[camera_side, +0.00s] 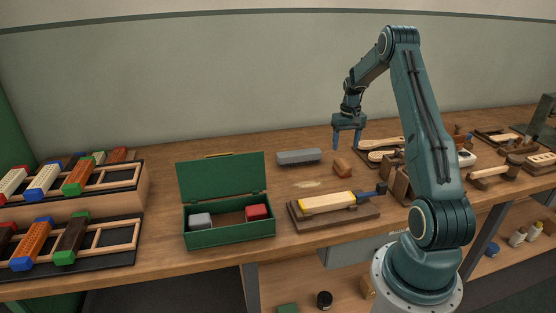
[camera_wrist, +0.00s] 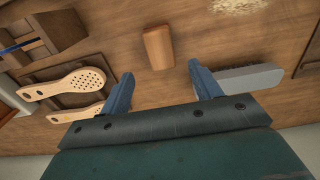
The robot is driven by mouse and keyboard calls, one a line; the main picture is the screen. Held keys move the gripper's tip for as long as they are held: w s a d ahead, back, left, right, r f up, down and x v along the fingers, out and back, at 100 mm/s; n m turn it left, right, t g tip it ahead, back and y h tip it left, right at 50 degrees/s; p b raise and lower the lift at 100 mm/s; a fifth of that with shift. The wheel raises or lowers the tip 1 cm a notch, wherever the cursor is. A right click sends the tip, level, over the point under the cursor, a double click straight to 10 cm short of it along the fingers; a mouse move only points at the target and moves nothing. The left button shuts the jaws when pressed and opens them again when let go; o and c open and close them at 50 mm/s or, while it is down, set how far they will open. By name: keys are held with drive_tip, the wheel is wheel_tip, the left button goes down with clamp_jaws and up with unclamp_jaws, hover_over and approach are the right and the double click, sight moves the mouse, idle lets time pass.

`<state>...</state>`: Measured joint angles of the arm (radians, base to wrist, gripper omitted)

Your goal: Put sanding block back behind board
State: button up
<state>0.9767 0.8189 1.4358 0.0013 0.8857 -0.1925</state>
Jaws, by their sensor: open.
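The sanding block appears to be the small orange-brown block (camera_side: 342,168), which lies flat on the bench behind the clamping board (camera_side: 360,217). It also shows in the wrist view (camera_wrist: 158,47), just beyond the gap between my fingertips. The board holds a yellow-topped pale piece (camera_side: 327,202) and a blue-handled clamp (camera_side: 371,192). My gripper (camera_side: 349,144) is open and empty, well above the bench and behind the block. Both its fingers show in the wrist view (camera_wrist: 161,72), apart from the block.
A grey brush-like block (camera_side: 298,157) lies left of the sanding block. Pale dust (camera_side: 308,184) lies between block and board. An open green box (camera_side: 230,234) stands left of the board. Paddle-shaped wooden pieces with holes (camera_wrist: 75,83) lie to the other side.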

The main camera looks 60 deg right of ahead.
drive_tip(key=shift+r, duration=1.25)
drive_tip(key=w+a+r+n+t+h, duration=0.1)
drive_tip(key=w+a+r+n, duration=0.1)
drive_tip(key=a+r, duration=0.85)
drive_tip(key=w+a+r+n+t, duration=0.1)
drive_tip(key=w+a+r+n, duration=0.1)
drive_tip(key=a+r, duration=0.85)
drive_tip(key=s+a+r+n+t, duration=0.1)
drive_tip(key=s+a, duration=0.2)
drive_tip(key=a, duration=0.5)
drive_tip(key=s+a+n+t, duration=0.1)
drive_tip(key=s+a, duration=0.2)
drive_tip(key=a, duration=0.5)
drive_tip(key=s+a+f+n+t+y, duration=0.1)
drive_tip(key=s+a+n, duration=0.2)
drive_tip(key=s+a, duration=0.5)
drive_tip(key=s, duration=0.3)
drive_tip(key=shift+a+f+t, duration=0.2)
drive_tip(key=shift+a+t, duration=0.05)
drive_tip(key=shift+t, duration=0.05)
